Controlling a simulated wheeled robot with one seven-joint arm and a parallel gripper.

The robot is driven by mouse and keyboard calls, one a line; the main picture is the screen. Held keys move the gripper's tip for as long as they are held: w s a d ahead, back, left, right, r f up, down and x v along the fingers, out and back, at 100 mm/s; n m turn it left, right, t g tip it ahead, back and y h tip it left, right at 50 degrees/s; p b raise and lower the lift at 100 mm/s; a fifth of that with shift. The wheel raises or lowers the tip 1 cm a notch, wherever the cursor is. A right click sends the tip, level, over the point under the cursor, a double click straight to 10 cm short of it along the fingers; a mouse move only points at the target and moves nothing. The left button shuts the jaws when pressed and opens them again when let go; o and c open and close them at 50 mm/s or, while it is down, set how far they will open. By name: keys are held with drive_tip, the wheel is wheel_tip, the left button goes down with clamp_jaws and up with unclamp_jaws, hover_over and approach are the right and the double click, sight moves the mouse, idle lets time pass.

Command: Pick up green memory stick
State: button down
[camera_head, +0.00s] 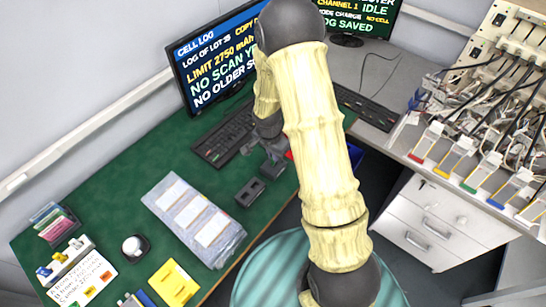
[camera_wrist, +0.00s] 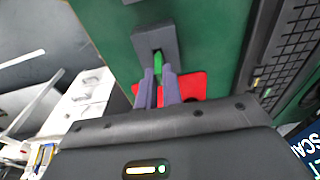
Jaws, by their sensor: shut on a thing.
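The green memory stick (camera_wrist: 158,60) shows in the wrist view between the tips of my gripper (camera_wrist: 158,74). The two purple-grey fingers are shut on it. Its far end lies over the slot of a dark grey block (camera_wrist: 170,36); I cannot tell whether it is still in the slot or just above it. In the head view my gripper (camera_head: 268,150) is mostly hidden by my arm, near the front of the keyboard, and the stick cannot be made out.
A red flat piece (camera_wrist: 192,86) lies behind the fingers. Dark blocks (camera_head: 250,191) stand on the green mat (camera_head: 130,195). A keyboard (camera_head: 225,138) and monitor (camera_head: 215,65) are close by. A bagged tray (camera_head: 195,220) lies to the left.

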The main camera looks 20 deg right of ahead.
wheel_tip(320, 180, up, 8)
drive_tip(key=shift+r+b, duration=0.25)
drive_tip(key=shift+b, duration=0.1)
